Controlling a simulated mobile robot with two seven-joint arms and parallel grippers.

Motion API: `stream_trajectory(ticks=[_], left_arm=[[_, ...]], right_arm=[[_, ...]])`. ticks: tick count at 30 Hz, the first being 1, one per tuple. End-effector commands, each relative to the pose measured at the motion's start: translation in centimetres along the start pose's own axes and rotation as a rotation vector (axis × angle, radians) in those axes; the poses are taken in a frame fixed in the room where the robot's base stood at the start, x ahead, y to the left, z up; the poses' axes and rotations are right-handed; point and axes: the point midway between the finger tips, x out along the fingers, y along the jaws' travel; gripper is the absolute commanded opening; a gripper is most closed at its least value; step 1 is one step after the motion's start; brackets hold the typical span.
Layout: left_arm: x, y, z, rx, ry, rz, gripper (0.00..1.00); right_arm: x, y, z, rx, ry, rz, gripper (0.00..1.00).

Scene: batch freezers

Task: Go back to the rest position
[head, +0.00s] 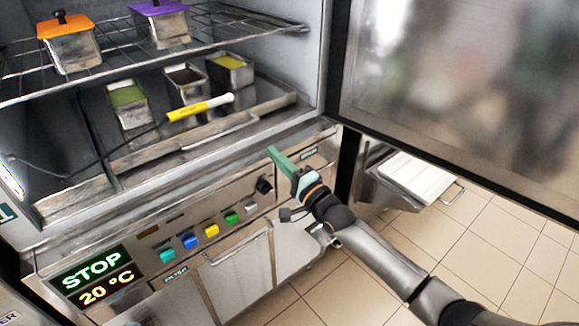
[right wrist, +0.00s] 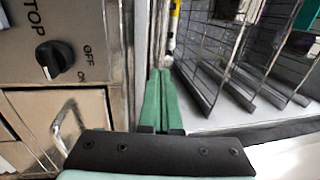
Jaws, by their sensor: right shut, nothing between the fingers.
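My right gripper (head: 272,152) is shut and empty, with its green fingers pressed together in front of the freezer's control panel (head: 225,225), near its upper right edge. In the right wrist view the shut green fingers (right wrist: 160,100) point along the panel's edge, with the black knob (right wrist: 48,58) to their left. That knob also shows in the head view (head: 264,185), just below and left of the fingers. My right arm reaches in from the lower right. My left gripper is not in view.
The batch freezer is open, its door (head: 455,90) swung out to the right. Inside are wire shelves (head: 205,38), an orange-lidded tin (head: 72,50), a purple-lidded tin (head: 160,25), several uncovered tins and a yellow probe (head: 190,110). The display (head: 93,276) reads STOP, 20 °C. Tiled floor (head: 480,250) lies right.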

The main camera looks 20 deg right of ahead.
Motion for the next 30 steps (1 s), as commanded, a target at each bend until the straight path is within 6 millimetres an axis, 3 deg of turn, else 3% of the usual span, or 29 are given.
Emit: stream_trajectory(ticks=[6,14,17,20,23,30], left_arm=[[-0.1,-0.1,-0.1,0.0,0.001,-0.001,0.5],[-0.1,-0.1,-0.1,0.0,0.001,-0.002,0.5],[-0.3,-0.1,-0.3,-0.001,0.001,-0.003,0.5],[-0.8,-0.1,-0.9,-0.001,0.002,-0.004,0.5],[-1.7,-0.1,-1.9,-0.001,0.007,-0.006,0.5],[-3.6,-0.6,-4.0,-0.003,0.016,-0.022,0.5]], right_arm=[[-3.1,0.1,0.0,0.0,0.0,0.002,0.0],[-4.2,0.0,0.0,-0.002,0.0,0.001,0.0],[-4.8,0.7,0.5,-0.03,-0.001,0.023,0.0],[-6.5,2.5,1.9,-0.13,-0.009,0.092,0.0],[-9.9,5.3,4.1,-0.311,-0.035,0.208,0.0],[-21.3,11.1,9.1,-0.838,-0.215,0.528,0.0]])
